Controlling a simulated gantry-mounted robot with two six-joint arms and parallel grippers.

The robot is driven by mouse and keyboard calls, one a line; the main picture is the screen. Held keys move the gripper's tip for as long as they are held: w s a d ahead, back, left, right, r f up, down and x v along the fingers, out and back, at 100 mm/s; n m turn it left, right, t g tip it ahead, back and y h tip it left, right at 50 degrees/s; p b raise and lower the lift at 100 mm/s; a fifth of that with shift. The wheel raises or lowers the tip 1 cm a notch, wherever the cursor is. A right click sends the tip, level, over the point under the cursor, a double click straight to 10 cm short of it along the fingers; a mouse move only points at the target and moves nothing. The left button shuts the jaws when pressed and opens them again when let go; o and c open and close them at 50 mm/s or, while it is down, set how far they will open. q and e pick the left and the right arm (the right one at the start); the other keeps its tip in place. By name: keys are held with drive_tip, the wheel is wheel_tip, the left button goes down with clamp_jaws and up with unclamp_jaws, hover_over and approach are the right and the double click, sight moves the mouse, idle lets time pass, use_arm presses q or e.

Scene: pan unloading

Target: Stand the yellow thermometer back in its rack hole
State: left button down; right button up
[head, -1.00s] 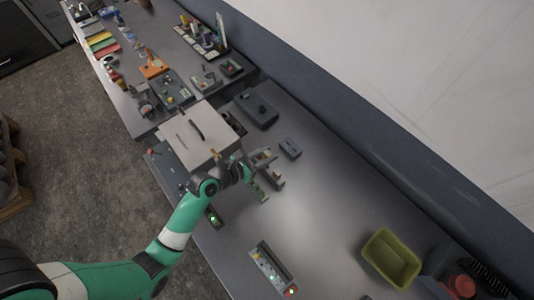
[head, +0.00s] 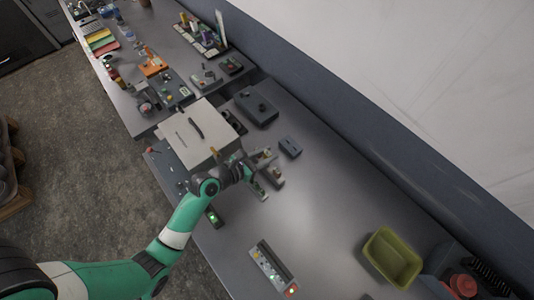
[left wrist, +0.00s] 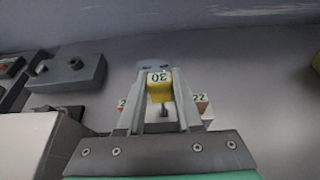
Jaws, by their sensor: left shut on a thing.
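The yellow thermometer (left wrist: 159,90), its head marked 30, sits between the two fingers of my left gripper (left wrist: 156,76) in the left wrist view. My left gripper is shut on it. In the head view my left gripper (head: 265,175) is over the bench, right of the pale box; the thermometer is too small to make out there. The fingers hide most of what lies below, so I cannot tell whether the thermometer's lower end is in a hole. My right gripper is not in view.
A pale box (head: 198,135) stands close left of the gripper. A small grey block (head: 290,148) and a dark block (head: 256,110) lie beyond it. A green bin (head: 391,258) and a tray with lights (head: 272,268) are nearer. The bench middle is clear.

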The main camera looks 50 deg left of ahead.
use_arm(q)
drive_tip(key=shift+f+b, duration=1.45)
drive_tip(key=shift+f, duration=0.95)
idle(1.0)
drive_tip(key=c, duration=0.5)
unclamp_jaws()
drive_tip(key=p+v, duration=0.2)
drive_tip(key=v, duration=0.9)
drive_tip(key=shift+s, duration=0.3)
drive_tip(key=shift+r, duration=0.1)
